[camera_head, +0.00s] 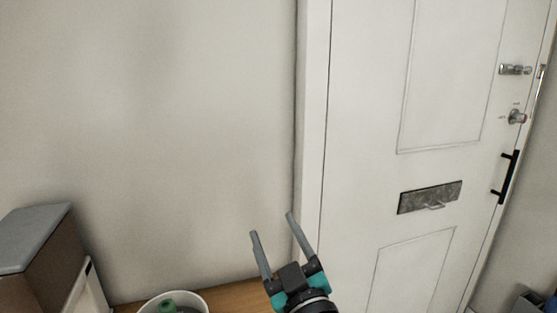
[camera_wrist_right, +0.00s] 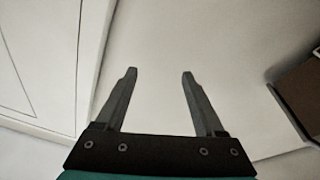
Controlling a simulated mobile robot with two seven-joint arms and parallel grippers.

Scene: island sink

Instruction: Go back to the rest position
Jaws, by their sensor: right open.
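My right gripper (camera_head: 272,225) is at the bottom middle of the head view, in front of the wall and beside the door frame. Its two grey fingers point up and stand apart with nothing between them. In the right wrist view the gripper (camera_wrist_right: 160,75) also shows as two separate fingers, with only pale wall between and beyond them. My left gripper is in neither view.
A white door (camera_head: 360,150) with a black handle (camera_head: 506,178) and a metal letter plate (camera_head: 429,198) fills the right. A wooden surface (camera_head: 243,295) lies low, with a white bowl (camera_head: 200,300) holding something green (camera_head: 167,305). A brown box with a grey top (camera_head: 35,238) stands at left.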

